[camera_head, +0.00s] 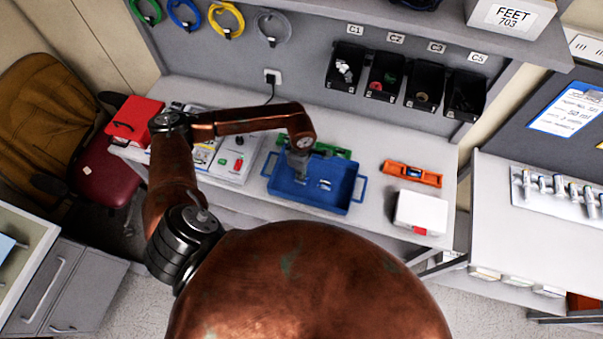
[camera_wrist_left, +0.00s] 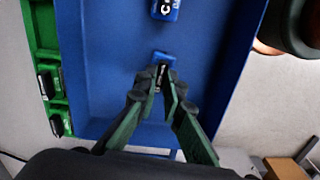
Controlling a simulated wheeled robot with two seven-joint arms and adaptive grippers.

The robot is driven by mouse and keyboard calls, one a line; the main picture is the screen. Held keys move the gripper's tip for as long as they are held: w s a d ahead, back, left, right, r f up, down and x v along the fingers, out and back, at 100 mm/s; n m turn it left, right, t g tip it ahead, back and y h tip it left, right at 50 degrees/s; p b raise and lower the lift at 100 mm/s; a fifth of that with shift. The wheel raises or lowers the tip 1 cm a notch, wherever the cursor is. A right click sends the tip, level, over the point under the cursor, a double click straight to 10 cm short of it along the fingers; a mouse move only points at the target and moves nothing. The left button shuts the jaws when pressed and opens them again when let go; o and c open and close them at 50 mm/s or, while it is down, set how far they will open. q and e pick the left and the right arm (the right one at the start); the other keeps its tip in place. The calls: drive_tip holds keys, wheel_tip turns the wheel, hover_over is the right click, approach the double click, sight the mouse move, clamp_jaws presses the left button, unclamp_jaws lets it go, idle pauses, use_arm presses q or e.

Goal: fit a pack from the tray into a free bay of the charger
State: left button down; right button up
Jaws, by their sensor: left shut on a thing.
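The blue tray (camera_head: 345,193) with side handles lies on the bench. My left gripper (camera_head: 299,174) is over its left part, pointing down. In the left wrist view, the gripper (camera_wrist_left: 163,80) is shut on a small blue pack (camera_wrist_left: 162,57), mostly hidden by the fingers, over the tray floor (camera_wrist_left: 115,60). Another blue pack (camera_wrist_left: 166,8) with white lettering lies apart from the fingertips. The green charger (camera_head: 335,151) stands behind the tray, partly hidden by my arm. In the left wrist view the charger (camera_wrist_left: 40,35) shows several bays with dark items. My right gripper is out of view.
A white device (camera_head: 232,158) and a red case (camera_head: 137,120) are to the left. Black bins (camera_head: 386,76) hang on the back wall.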

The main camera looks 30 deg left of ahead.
use_arm(q)
drive_tip(key=shift+r+p, duration=1.8)
drive_tip(key=shift+r, duration=2.2)
